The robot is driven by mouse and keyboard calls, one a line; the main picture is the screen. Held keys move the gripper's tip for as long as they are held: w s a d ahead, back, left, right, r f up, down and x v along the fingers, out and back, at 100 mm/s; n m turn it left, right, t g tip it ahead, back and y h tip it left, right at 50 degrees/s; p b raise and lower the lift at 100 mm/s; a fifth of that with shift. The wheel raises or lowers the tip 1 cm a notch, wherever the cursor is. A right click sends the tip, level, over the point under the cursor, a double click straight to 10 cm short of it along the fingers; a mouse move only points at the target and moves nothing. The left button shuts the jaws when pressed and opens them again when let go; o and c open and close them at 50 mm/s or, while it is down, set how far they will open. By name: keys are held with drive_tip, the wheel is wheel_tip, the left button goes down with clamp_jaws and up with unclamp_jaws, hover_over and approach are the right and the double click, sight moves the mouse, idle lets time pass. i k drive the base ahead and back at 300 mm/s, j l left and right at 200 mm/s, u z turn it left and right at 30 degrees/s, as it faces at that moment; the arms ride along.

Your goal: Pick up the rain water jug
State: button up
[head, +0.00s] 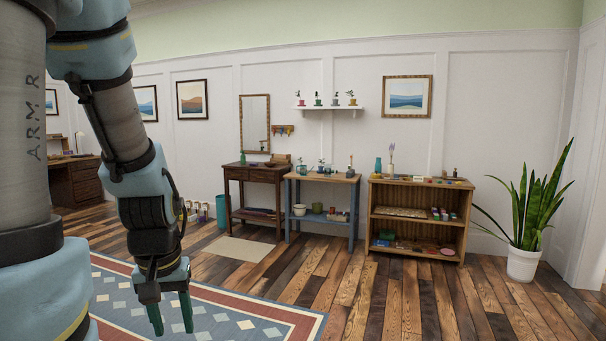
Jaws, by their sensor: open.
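No thing in the head view can be made out for certain as the rain water jug; the vessels are far off and small. A teal vase (378,165) stands on the left end of the wooden shelf unit. A white pot (299,210) and a dark green pot (317,208) sit on the lower shelf of the blue-legged table (325,178). Small potted plants and vessels stand on its top. My gripper (171,316) hangs at the lower left over the rug, fingers pointing down, open and empty, well apart from the furniture.
A patterned rug (235,322) covers the near floor. A dark side table (255,174), the shelf unit (418,184) and a large potted plant (522,262) line the wall. A teal bin (222,211) stands left. Plank floor (400,300) before the shelves is clear.

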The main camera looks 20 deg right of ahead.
sight(327, 167)
drive_tip(key=i+l+z, duration=0.6)
drive_tip(key=i, duration=0.2)
drive_tip(key=i+l+z, duration=0.15)
drive_tip(key=i+z, duration=0.15)
drive_tip(key=i, duration=0.15)
drive_tip(key=i+z, duration=0.3)
drive_tip(key=i, duration=2.1)
drive_tip(key=i+l+u, duration=0.15)
drive_tip(key=i+u, duration=0.15)
drive_tip(key=i, duration=0.3)
drive_tip(key=i+l+u, duration=0.3)
drive_tip(key=i, duration=0.3)
drive_tip(key=i+l+u, duration=0.3)
drive_tip(key=i+l, duration=0.15)
drive_tip(key=i+l+u, duration=0.85)
drive_tip(key=l+u, duration=0.15)
drive_tip(key=i+l+u, duration=0.25)
drive_tip(key=l, duration=0.25)
drive_tip(key=l+u, duration=0.25)
drive_tip(key=l, duration=0.1)
